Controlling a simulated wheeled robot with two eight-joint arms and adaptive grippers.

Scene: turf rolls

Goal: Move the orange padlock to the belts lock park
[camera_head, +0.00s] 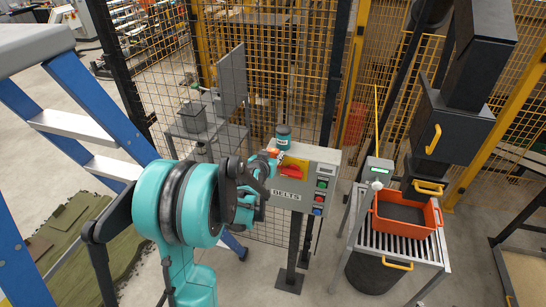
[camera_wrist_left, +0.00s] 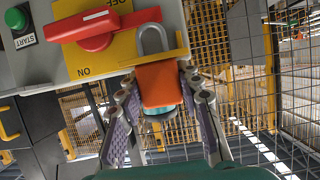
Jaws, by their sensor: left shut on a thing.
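The orange padlock (camera_wrist_left: 160,86) is between the fingers of my left gripper (camera_wrist_left: 161,92), which is shut on its body. Its grey shackle points up in the left wrist view, against the yellow plate (camera_wrist_left: 112,57) of the switch panel. A thin yellow ledge (camera_wrist_left: 160,58) lies at the shackle's base; I cannot tell whether the shackle passes through it. In the head view, my left gripper (camera_head: 262,164) is at the left side of the grey BELTS box (camera_head: 318,157), and the padlock shows as a small orange patch (camera_head: 273,152). My right gripper is not in view.
A red switch handle (camera_wrist_left: 95,30) and green START button (camera_wrist_left: 18,18) are beside the padlock. Mesh fence (camera_head: 260,80) is behind; a blue ladder (camera_head: 90,100) is left, an orange crate (camera_head: 405,227) right.

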